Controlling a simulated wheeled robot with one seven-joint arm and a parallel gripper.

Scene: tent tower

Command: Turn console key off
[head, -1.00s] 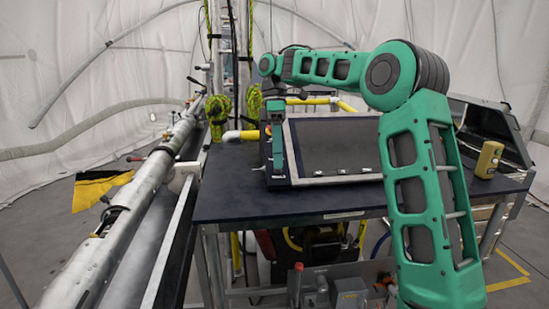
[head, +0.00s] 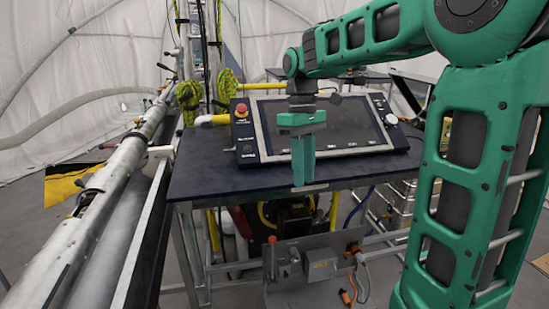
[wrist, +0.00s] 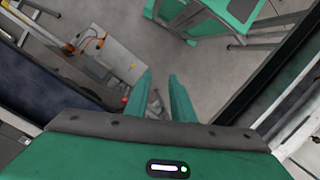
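The console (head: 241,140) is a dark panel with a large screen (head: 345,122), lying on the dark table. A red button (head: 241,110) sits at its upper left and a pale round knob (head: 391,120) at its right edge. I cannot make out a key or its position. My gripper (head: 303,184) points down in front of the console and hides part of its screen and lower edge. The wrist view also shows my gripper (wrist: 161,76), with a narrow gap between its two fingers and nothing held there. The console's controls are not recognisable in that view.
The dark table (head: 205,180) has bare top left of and in front of the console. Below it stands a grey panel (head: 318,270) with hoses and fittings. A long metal pole assembly (head: 90,220) runs along the left. Grey floor shows in the wrist view.

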